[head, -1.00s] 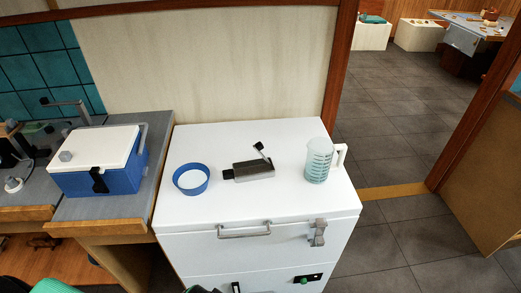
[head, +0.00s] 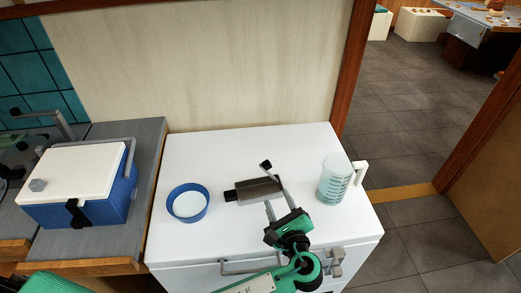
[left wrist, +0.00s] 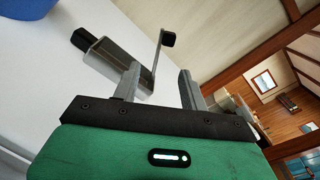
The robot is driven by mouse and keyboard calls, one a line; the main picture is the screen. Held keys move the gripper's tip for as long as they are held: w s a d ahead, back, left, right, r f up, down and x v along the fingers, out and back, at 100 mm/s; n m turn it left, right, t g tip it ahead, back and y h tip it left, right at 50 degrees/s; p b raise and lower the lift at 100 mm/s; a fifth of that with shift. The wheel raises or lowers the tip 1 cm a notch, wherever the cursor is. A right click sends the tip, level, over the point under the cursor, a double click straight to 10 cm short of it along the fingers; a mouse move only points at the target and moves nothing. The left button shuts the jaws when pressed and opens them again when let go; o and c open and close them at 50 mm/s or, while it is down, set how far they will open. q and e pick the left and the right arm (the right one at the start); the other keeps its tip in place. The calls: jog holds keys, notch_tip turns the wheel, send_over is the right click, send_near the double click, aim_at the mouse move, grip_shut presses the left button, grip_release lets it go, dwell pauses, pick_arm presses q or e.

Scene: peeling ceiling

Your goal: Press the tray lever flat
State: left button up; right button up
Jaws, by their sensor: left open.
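A grey metal block with a dark end (head: 255,190) lies on the white cabinet top. Its lever, a thin arm with a black knob (head: 266,165), stands up and tilted at the block's right end. The left wrist view shows the grey block (left wrist: 118,68) and the raised black lever knob (left wrist: 168,39). My left gripper (head: 274,206) is open, with its fingers just in front of the block's right end. In the left wrist view the open fingers (left wrist: 158,82) point toward the block and lever, and nothing is between them. My right gripper is not in view.
A blue round dish (head: 188,204) stands left of the block, and a clear measuring jug (head: 334,181) stands close on the right. A blue cooler box with a white lid (head: 78,172) sits on the grey counter at left. The back of the white top (head: 235,143) is clear.

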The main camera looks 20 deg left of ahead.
aim_at(268, 168)
pick_arm(q)
jog(key=shift+m+t, duration=0.3)
jog(key=p+x, duration=0.1)
jog(key=x, duration=0.1)
jog(key=r+x, duration=0.1)
jog(key=x, duration=0.2)
jog(key=p+x, duration=0.1)
jog(key=x, duration=0.2)
jog(key=shift+w+r+p, duration=0.2)
jog(key=shift+w+p, duration=0.05)
jog(key=shift+p, duration=0.05)
jog(key=p+x, duration=0.1)
jog(key=x, duration=0.2)
jog(key=shift+w, duration=0.35)
jog(key=shift+w+a+f, duration=0.15)
jog(key=shift+w+a, duration=0.1)
jog(key=shift+w, duration=0.05)
jog(key=shift+w+a, duration=0.15)
jog(key=shift+w, duration=0.05)
jog(key=c, duration=0.9)
grip_shut()
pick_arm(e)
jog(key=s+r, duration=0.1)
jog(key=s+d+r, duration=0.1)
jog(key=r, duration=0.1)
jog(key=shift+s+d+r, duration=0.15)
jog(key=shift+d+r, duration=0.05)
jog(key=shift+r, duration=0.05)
